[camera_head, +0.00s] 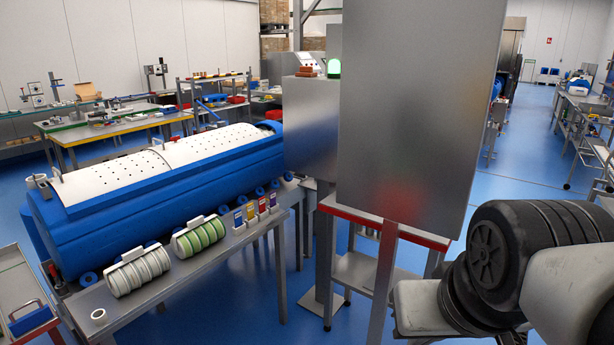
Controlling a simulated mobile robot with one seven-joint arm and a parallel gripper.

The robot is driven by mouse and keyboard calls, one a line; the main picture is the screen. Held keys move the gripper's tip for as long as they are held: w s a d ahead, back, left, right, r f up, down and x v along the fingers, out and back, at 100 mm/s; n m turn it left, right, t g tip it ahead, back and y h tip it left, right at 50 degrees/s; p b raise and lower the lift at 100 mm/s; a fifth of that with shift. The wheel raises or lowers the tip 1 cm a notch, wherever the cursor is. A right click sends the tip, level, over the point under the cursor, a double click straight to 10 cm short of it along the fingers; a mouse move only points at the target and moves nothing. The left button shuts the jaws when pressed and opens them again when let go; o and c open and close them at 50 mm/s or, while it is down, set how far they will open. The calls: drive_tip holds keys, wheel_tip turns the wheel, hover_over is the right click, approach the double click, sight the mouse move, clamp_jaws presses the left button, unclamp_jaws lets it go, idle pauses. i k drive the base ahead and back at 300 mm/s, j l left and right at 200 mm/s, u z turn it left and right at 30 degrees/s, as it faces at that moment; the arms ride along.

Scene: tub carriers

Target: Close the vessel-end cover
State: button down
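A long blue vessel (160,210) lies on a steel bench left of centre. Two white perforated covers lie along its top, a nearer one (110,178) and a farther one (210,142), both looking lowered. Each has a small handle near its left end. I cannot tell which part is the vessel-end cover. A large upright steel panel (405,110) stands in front of me and hides what is behind. My arm shows at the lower right, but my gripper is out of view.
A white ribbed roll (138,272), a green ribbed roll (200,236) and several coloured small packs (252,210) lie along the bench's front edge. A red-edged steel stand (385,222) is below the panel. Blue floor (520,180) is open at right.

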sight(192, 148)
drive_tip(key=i+u, duration=0.2)
drive_tip(key=i, duration=0.45)
drive_tip(key=i+l+u, duration=0.2)
drive_tip(key=i, duration=0.45)
drive_tip(key=i+j+u, duration=0.15)
drive_tip(key=i, duration=0.4)
drive_tip(key=i+j+u, duration=0.15)
drive_tip(key=i, duration=0.35)
drive_tip(key=i+j+u, duration=0.1)
drive_tip(key=i, duration=0.45)
drive_tip(key=j, duration=0.05)
